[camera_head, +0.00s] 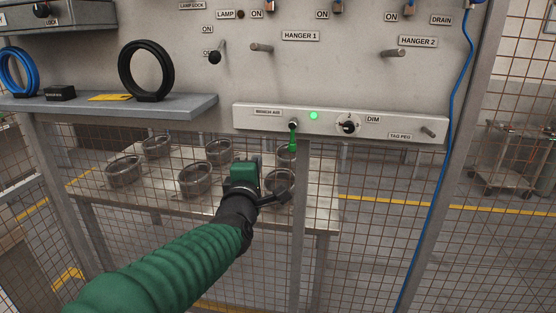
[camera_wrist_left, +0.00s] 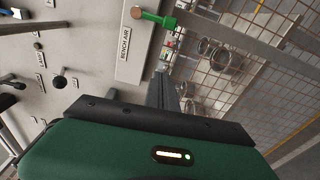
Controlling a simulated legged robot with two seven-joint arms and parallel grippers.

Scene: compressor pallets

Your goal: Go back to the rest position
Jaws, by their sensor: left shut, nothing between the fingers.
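My left arm comes in from the lower left in the head view. Its gripper (camera_head: 246,174) is in front of the wire mesh, below the panel strip and to the lower left of the green-handled bench air valve (camera_head: 292,136). In the left wrist view the fingers (camera_wrist_left: 164,88) are shut with nothing between them. They are apart from the valve, whose green handle (camera_wrist_left: 154,18) shows at the top. In the head view the handle hangs down from the strip. My right gripper is not in view.
A green lamp (camera_head: 314,115) is lit beside the DIM knob (camera_head: 348,126). A grey shelf (camera_head: 190,106) at left holds a black ring (camera_head: 125,72). Behind the mesh stands a table (camera_head: 215,208) with several metal baskets. A post (camera_head: 299,230) runs down below the strip. A blue hose (camera_head: 448,130) hangs at right.

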